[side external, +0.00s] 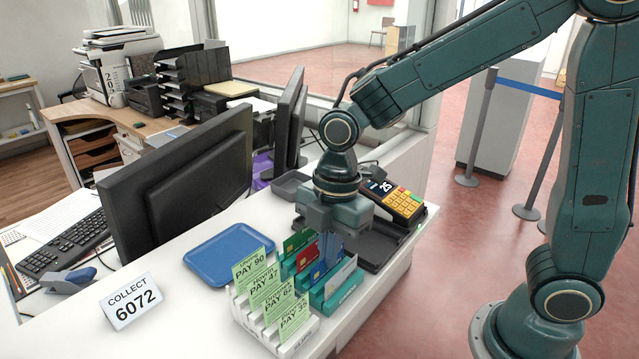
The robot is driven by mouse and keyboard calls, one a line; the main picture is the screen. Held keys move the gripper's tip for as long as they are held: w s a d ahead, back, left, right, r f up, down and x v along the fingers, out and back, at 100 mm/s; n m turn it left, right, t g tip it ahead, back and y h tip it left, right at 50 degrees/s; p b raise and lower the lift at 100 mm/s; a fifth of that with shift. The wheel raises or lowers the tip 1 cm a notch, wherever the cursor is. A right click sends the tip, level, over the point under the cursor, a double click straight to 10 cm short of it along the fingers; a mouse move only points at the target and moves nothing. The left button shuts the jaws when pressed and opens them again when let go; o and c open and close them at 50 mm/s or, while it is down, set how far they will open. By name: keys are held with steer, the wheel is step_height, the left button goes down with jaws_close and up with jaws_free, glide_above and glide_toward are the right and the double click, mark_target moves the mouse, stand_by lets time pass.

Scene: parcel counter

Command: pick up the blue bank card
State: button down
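The blue bank card (318,272) stands upright in a teal card rack (345,296) on the white counter, in the side external view. A green card (297,241) and a red card (306,257) stand behind it, and a pale card (341,275) stands to its right. My gripper (329,262) points down over the rack, its lower end close beside the blue card. The fingers overlap the cards from this angle. I cannot tell whether they are apart or closed, or whether they touch a card.
A white rack with several green PAY slips (265,290) stands just left and in front. A blue tray (229,254) lies to the left, with a COLLECT 6072 sign (131,302) nearer. A yellow-keyed card terminal (394,198) and dark tray (376,247) are at right. Monitors (185,185) stand behind.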

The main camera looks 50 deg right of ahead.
stand_by(0.4)
step_height(320, 180, up, 20)
steer(key=shift+r, duration=0.2)
stand_by(0.8)
stand_by(0.8)
